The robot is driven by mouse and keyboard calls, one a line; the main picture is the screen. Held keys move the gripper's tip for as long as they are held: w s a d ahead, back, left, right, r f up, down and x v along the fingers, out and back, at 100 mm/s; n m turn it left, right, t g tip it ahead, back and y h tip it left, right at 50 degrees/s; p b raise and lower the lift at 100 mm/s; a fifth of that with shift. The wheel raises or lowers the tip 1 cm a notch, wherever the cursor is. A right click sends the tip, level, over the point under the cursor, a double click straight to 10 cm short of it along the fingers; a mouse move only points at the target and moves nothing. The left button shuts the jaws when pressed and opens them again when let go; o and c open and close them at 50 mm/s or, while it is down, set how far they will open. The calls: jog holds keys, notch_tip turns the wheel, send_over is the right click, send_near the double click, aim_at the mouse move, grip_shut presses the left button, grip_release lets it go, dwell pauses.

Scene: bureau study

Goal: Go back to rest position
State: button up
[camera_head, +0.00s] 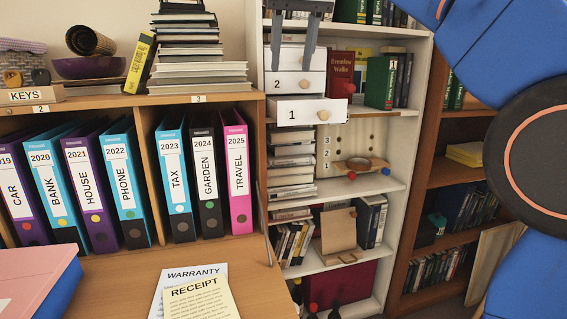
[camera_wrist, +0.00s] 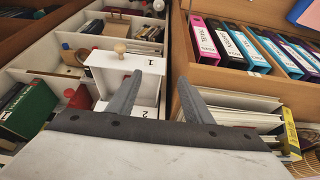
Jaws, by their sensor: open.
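My gripper (camera_head: 291,66) hangs at the top of the head view, its two grey fingers apart and pointing down in front of the white drawer unit. In the wrist view my gripper (camera_wrist: 157,82) is open, with nothing between its fingers. Drawer 1 (camera_head: 279,115) sticks out from the unit, and its round wooden knob faces forward; it also shows in the wrist view (camera_wrist: 105,66). Drawer 2 (camera_head: 289,83) above it looks flush. The fingers partly hide the unit's upper part. My blue arm fills the right side of the head view.
Labelled binders (camera_head: 205,185) stand in the bureau, with stacked books (camera_head: 197,75) on top. A warranty paper (camera_head: 182,277) and a receipt (camera_head: 203,298) lie on the desk. A white bookshelf (camera_head: 392,165) stands behind, a brown one (camera_head: 442,172) to its right.

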jog(key=s+d+f+m, duration=0.1)
jog(key=s+d+f, duration=0.4)
jog(key=d+f, duration=0.4)
jog(key=s+d+f, duration=0.4)
jog(key=d+f, duration=0.4)
jog(key=s+d+f, duration=0.3)
jog(key=s+f, duration=0.3)
jog(key=f, duration=0.4)
jog(key=s+d+f+m, duration=0.1)
jog(key=s+d+f, duration=0.2)
jog(key=s+f, duration=0.3)
jog(key=s+d+f+m+h, duration=0.1)
jog(key=s+d+f, duration=0.3)
jog(key=f, duration=1.1)
jog(key=s, duration=0.2)
jog(key=shift+s, duration=0.3)
jog(key=shift+d, duration=0.1)
